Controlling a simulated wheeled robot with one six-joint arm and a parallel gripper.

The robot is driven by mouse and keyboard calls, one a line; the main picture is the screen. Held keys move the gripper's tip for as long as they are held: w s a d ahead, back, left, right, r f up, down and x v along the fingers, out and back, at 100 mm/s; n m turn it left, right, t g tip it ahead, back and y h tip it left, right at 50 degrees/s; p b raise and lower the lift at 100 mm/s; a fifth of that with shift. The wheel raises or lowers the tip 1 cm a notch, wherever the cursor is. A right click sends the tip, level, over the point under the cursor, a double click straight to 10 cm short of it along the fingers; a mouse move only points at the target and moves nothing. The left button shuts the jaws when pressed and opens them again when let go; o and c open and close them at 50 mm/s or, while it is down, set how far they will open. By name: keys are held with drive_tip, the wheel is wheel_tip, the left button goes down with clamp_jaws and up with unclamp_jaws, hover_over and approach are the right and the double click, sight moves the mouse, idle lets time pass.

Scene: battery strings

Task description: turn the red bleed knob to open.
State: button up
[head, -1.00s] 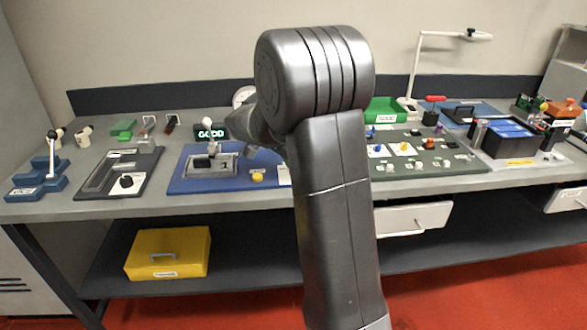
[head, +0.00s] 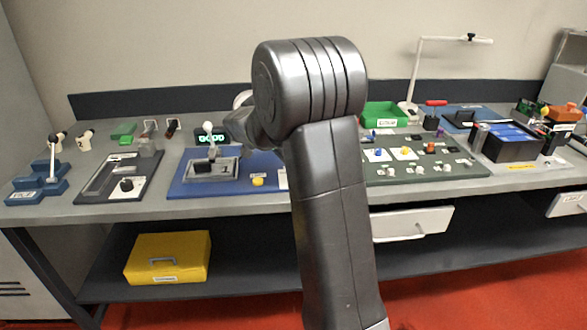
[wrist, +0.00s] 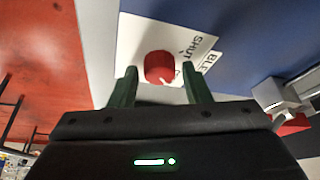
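The red bleed knob (wrist: 159,67) shows in the wrist view on a white plate (wrist: 137,40) with the words "SHUT" and a partly cut-off "BLE...". A small pale mark shows at the knob's lower edge. My gripper (wrist: 160,88) is open, with one green finger on each side of the knob in the picture. The knob seems to lie at or just beyond the fingertips; I cannot tell whether they touch it. In the head view my arm hides the knob and the gripper.
A blue board (head: 185,185) carries a grey fixture (head: 212,172) with a white-topped lever (head: 208,128) and a yellow button (head: 258,181). A lit display (head: 212,136) stands behind. A green board (head: 440,173) with small parts lies right of my arm.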

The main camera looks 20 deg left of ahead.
drive_tip(key=shift+o, duration=0.4)
drive_tip(key=p+v, duration=0.1)
drive_tip(key=v, duration=1.3)
drive_tip(key=shift+d+f, duration=0.1)
drive_tip(key=shift+f, duration=0.05)
drive_tip(key=b+x, duration=0.1)
drive_tip(key=x, duration=1.2)
drive_tip(key=shift+w+f, duration=0.15)
drive_tip(key=shift+f, duration=0.2)
